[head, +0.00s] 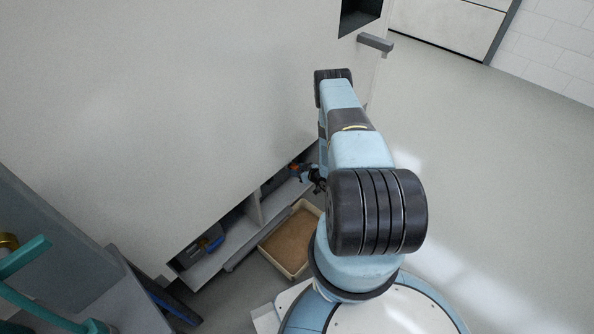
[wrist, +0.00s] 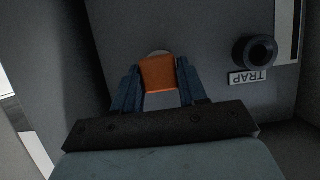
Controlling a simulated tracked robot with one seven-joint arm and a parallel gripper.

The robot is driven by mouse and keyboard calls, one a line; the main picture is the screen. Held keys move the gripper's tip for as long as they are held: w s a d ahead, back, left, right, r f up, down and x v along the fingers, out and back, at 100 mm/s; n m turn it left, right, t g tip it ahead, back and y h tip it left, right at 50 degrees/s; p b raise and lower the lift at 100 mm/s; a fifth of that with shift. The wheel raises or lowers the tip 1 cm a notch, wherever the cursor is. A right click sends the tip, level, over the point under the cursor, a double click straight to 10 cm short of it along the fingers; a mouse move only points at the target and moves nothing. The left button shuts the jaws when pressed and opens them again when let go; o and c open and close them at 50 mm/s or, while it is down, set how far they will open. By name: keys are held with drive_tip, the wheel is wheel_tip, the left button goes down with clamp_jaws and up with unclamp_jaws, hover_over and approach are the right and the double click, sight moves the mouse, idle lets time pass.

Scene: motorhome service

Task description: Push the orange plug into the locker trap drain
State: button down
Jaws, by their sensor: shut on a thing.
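The orange plug (wrist: 158,74) is between the two dark blue fingers of my gripper (wrist: 159,80) in the wrist view, and the fingers are shut on it. A pale round edge shows just behind the plug; I cannot tell what it belongs to. A dark round drain fitting (wrist: 255,53) with a black hole sits on the grey locker surface to the right, apart from the plug. A label reading TRAP (wrist: 249,76), upside down, is beside it. In the head view my gripper (head: 312,180) is small and partly hidden by my arm at the locker opening, with a bit of orange beside it.
A shallow tray with a brown inside (head: 266,242) stands on the floor below the locker. A white and black strip (wrist: 287,30) edges the locker surface.

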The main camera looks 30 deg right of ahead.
drive_tip(key=shift+s, duration=0.15)
drive_tip(key=s, duration=0.1)
drive_tip(key=s+d, duration=0.1)
drive_tip(key=s, duration=0.2)
drive_tip(key=shift+d, duration=0.4)
drive_tip(key=shift+s, duration=0.15)
idle(0.3)
